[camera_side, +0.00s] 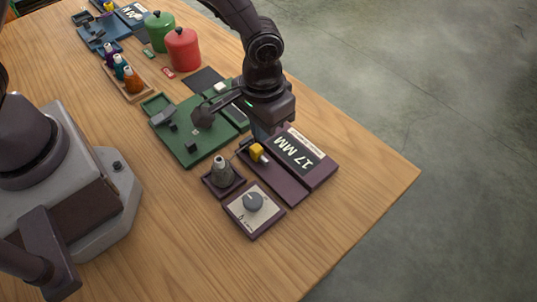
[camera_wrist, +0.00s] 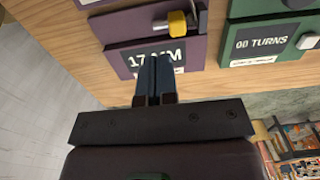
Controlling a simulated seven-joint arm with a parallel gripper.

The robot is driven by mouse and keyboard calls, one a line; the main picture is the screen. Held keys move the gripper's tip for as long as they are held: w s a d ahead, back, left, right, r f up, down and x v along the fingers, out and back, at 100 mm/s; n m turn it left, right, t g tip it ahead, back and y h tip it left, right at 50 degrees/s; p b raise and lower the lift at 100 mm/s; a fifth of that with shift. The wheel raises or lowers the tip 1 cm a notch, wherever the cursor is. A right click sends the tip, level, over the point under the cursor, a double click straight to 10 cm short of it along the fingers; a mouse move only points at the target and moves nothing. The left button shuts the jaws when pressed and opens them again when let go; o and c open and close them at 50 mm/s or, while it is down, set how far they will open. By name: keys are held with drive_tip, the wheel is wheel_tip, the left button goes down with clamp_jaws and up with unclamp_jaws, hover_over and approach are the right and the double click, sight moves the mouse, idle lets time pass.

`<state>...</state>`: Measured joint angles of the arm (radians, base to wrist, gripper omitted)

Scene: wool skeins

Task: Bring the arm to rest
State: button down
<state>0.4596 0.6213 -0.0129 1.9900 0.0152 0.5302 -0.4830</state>
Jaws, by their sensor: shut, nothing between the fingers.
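My gripper (camera_side: 262,132) is shut and empty, its two dark fingers together and pointing down. In the side view it is over the back part of a purple station (camera_side: 275,182), near a dark display reading 17 MM (camera_side: 300,150) and a yellow block (camera_side: 257,152). The wrist view shows my shut fingertips (camera_wrist: 153,60) in front of the same display (camera_wrist: 136,58), covering part of it. The yellow block (camera_wrist: 177,24) is just beyond them. I cannot tell the exact gap between fingertips and station.
A green station (camera_side: 190,148) is to the left. Red (camera_side: 183,50) and green (camera_side: 159,32) canisters and a bottle rack (camera_side: 128,82) stand farther back. The table's right corner is clear.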

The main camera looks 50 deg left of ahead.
drive_tip(key=shift+r, duration=0.65)
drive_tip(key=shift+s, duration=0.1)
drive_tip(key=s+a+r+t, duration=0.2)
drive_tip(key=s+a+r, duration=0.4)
drive_tip(key=r, duration=0.5)
drive_tip(key=s+a+r+t, duration=0.3)
drive_tip(key=s+a+r, duration=0.4)
drive_tip(key=a+r, duration=0.4)
drive_tip(key=shift+s+r+t, duration=0.2)
drive_tip(key=shift+r+t, duration=0.1)
drive_tip(key=shift+r, duration=0.5)
